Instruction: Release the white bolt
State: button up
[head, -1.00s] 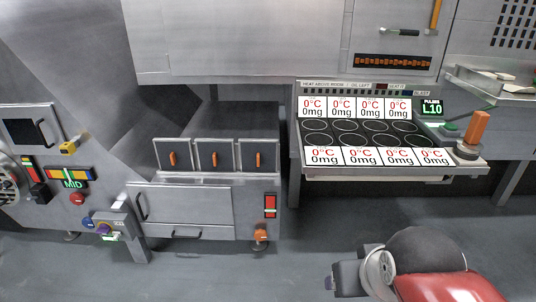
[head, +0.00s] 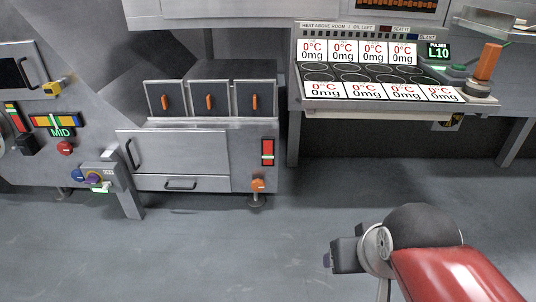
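I cannot make out a white bolt for certain. A small whitish block (head: 109,155) sits on top of a grey control box (head: 101,170) at the left, but I cannot tell whether it is the bolt. My arm, with a red link and a dark round joint, shows at the lower right over the floor. No gripper fingers can be made out.
A grey cabinet (head: 175,158) with orange-handled panels (head: 210,101) stands at the centre left. A panel with dark round pads and readouts of 0°C and 0mg (head: 345,90) is at the right. An orange lever (head: 487,62) stands beside it. The floor (head: 240,240) in front is clear.

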aim_at(106, 184)
jog(key=u, duration=1.5)
